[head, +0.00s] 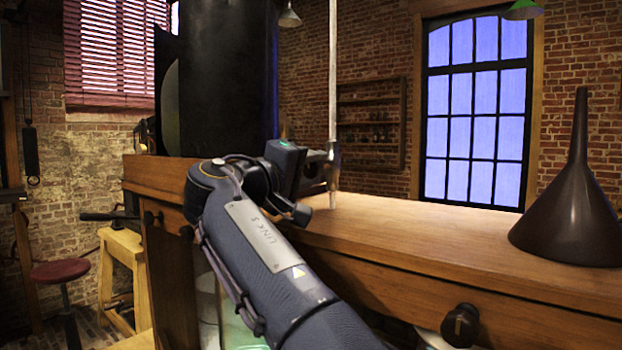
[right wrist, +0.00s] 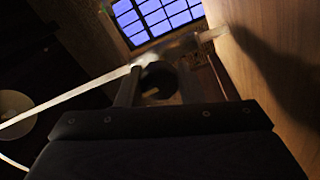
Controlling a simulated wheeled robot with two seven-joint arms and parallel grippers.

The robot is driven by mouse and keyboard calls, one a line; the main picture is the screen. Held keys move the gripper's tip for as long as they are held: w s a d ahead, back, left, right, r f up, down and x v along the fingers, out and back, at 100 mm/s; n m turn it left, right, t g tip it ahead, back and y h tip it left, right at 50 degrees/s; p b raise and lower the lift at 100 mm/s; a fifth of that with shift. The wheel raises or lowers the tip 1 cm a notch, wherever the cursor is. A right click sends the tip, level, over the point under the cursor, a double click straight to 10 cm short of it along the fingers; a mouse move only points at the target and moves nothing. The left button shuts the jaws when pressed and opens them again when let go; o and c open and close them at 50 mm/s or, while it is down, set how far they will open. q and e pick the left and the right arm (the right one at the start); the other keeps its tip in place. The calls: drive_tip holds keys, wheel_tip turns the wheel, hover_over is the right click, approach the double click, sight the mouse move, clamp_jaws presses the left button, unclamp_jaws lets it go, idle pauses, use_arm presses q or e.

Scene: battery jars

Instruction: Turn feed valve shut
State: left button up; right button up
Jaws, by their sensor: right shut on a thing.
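A thin pale tube (head: 332,75) hangs down to just above the wooden bench top. My right gripper (head: 322,168) is at the tube's lower part, its jaws turned toward the tube. In the right wrist view the jaws (right wrist: 157,90) are shut on a dark round piece, which looks like the feed valve's handle (right wrist: 158,78). The tube (right wrist: 75,95) passes just beyond it and runs to a pale tip near the wood. In the head view the handle is mostly hidden by the gripper, and its turn angle cannot be told. My left gripper is not in view.
A large black tank (head: 230,70) stands behind my right wrist. A dark funnel (head: 575,220) stands upside down on the right of the bench (head: 420,230). Dark knobs (head: 460,325) stick out of the bench front. A red stool (head: 60,272) is at the left.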

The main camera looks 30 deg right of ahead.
drive_tip(key=shift+m, duration=0.6)
drive_tip(key=shift+b, duration=0.3)
drive_tip(key=o, duration=1)
drive_tip(key=shift+c, duration=0.2)
drive_tip(key=b+v, duration=0.1)
drive_tip(key=v, duration=0.6)
drive_tip(key=shift+a, duration=0.4)
drive_tip(key=shift+s, duration=0.1)
